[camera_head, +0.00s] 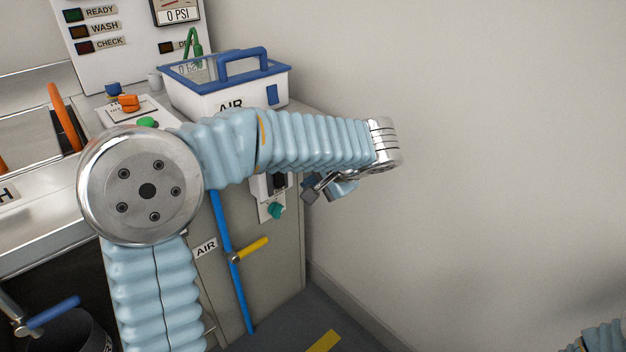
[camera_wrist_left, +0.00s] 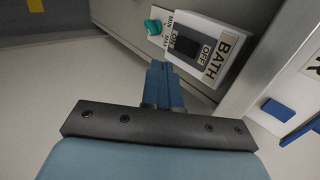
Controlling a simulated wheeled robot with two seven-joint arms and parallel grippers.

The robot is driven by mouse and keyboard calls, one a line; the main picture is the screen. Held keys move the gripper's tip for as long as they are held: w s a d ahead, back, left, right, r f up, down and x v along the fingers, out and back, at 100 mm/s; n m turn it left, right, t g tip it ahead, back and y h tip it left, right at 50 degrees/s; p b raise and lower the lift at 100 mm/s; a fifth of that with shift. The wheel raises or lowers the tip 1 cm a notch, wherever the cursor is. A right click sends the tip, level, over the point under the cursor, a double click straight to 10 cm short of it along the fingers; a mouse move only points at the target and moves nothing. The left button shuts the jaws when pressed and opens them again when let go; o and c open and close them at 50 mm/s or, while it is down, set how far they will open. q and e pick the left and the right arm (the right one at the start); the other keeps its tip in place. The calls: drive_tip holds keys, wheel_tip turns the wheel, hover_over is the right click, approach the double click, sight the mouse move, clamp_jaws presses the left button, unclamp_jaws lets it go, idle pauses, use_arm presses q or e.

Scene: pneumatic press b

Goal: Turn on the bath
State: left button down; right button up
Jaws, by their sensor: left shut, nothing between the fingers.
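The bath switch is a white box (camera_wrist_left: 227,57) labelled BATH with a black rocker (camera_wrist_left: 187,46) marked ON and OFF. It is on the cabinet side. In the head view, the switch box (camera_head: 268,186) is partly hidden behind my left arm. A teal knob (camera_wrist_left: 153,27) marked MIN and MAX sits beside it, also seen in the head view as a teal knob (camera_head: 275,211). My left gripper (camera_head: 314,190) is shut and empty, just right of the switch. Its blue fingertips (camera_wrist_left: 160,70) point toward the panel, near the rocker; contact cannot be told.
A yellow-handled valve (camera_head: 251,249) sits on a blue pipe (camera_head: 222,225) below. A plain wall (camera_head: 480,120) is at right. Part of my right arm shows at bottom right.

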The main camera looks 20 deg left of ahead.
sight(281, 182)
use_arm(q)
drive_tip(key=shift+w+a+f, duration=0.5)
drive_tip(key=shift+a+f, duration=0.3)
drive_tip(key=shift+a, duration=0.45)
drive_tip(key=shift+w+a+f, duration=0.55)
drive_tip(key=shift+a+f, duration=0.3)
drive_tip(key=shift+a, duration=0.4)
drive_tip(key=shift+w+a+f, duration=0.5)
drive_tip(key=shift+a+f, duration=0.3)
drive_tip(key=shift+a, duration=0.45)
drive_tip(key=shift+a+f, duration=0.15)
drive_tip(key=shift+f, duration=0.05)
drive_tip(key=shift+r, duration=0.25)
drive_tip(key=shift+r+p, duration=0.35)
drive_tip(key=shift+r, duration=0.4)
